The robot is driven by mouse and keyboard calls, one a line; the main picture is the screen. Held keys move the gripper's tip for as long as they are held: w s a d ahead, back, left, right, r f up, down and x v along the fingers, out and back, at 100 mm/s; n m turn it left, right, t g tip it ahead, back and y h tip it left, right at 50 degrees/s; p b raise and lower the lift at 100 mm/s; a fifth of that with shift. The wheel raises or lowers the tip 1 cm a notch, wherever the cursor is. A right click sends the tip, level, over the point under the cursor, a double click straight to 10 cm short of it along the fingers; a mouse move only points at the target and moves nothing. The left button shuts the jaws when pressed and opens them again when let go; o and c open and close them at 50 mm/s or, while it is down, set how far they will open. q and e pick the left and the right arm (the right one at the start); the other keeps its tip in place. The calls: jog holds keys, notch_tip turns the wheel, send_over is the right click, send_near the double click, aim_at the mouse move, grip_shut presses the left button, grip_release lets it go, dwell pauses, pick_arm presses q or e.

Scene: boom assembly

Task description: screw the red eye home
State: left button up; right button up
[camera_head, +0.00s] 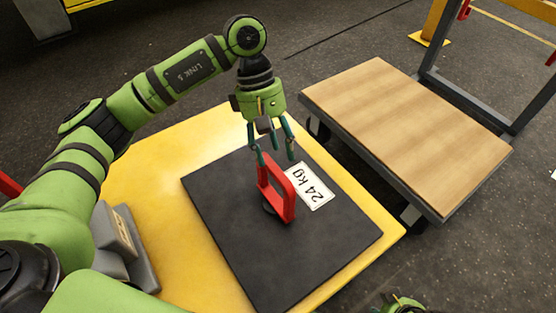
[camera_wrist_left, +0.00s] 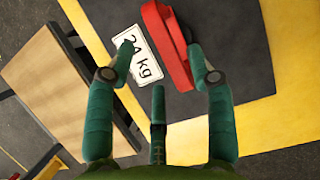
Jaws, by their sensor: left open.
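The red eye (camera_head: 284,196) stands upright on a dark slab (camera_head: 225,215), on a dark round foot. The slab bears a white label reading 24 kg (camera_head: 314,188). My left gripper (camera_head: 277,158) is open just above the eye, fingers pointing down. One finger overlaps the eye's top edge in the head view; I cannot tell whether it touches. In the left wrist view the red eye (camera_wrist_left: 166,45) shows between the spread fingertips, nearer the right one. Its thread is hidden. A green part of my right arm (camera_head: 402,304) shows at the bottom edge; its fingers cannot be made out.
The slab lies on a yellow table (camera_head: 180,160). A cart with a wooden top (camera_head: 405,130) and a grey frame stands to the right, close to the table. A grey block (camera_head: 122,245) sits at the table's left. Dark floor is clear behind.

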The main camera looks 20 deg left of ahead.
pick_arm(q)
jog(key=v, duration=0.7)
jog(key=shift+r, duration=0.2)
